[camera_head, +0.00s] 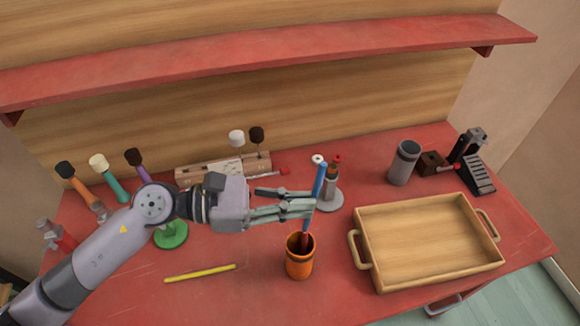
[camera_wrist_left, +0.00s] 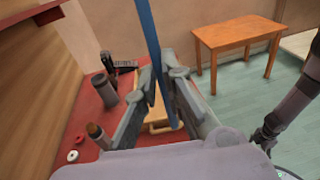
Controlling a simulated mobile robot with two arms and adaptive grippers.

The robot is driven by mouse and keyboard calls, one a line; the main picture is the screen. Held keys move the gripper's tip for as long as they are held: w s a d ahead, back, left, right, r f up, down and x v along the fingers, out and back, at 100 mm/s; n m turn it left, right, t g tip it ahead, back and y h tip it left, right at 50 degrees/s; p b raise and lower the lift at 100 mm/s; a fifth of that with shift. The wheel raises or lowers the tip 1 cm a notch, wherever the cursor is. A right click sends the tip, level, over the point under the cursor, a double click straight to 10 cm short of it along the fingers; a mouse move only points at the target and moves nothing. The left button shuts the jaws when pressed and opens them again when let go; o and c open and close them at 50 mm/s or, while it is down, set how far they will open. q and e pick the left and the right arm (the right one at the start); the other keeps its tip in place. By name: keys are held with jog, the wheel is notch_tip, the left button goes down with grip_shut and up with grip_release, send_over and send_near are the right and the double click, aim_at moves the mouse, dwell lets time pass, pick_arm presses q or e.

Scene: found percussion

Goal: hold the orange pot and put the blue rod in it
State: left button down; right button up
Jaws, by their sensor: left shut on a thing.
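My left gripper (camera_head: 312,203) is shut on the blue rod (camera_head: 319,182), which it holds nearly upright, leaning slightly. The rod also shows between the fingers in the left wrist view (camera_wrist_left: 149,35). The orange pot (camera_head: 299,265) stands upright on the red table, just below the gripper. The rod's lower part runs down to the pot's mouth, where a dark red piece shows; I cannot tell whether that is the rod's end or another thing. No gripper holds the pot.
A wooden tray (camera_head: 362,252) with handles lies right of the pot. A yellow stick (camera_head: 200,273) lies to its left. Several mallets stand at the back left. A red shelf (camera_head: 270,50) hangs above.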

pick_arm(q)
jog(key=w+f+t+b, duration=0.1)
jog(key=w+a+f+n+t+b, duration=0.1)
jog(key=shift+a+n+t+h, duration=0.15)
jog(key=shift+n+t+h, duration=0.15)
pick_arm(e)
jog(key=shift+s+d+f, duration=0.3)
jog(key=shift+s+f, duration=0.2)
jog(key=shift+f, duration=0.3)
pick_arm(q)
jog(key=shift+r, duration=0.15)
pick_arm(e)
jog(key=shift+r, duration=0.15)
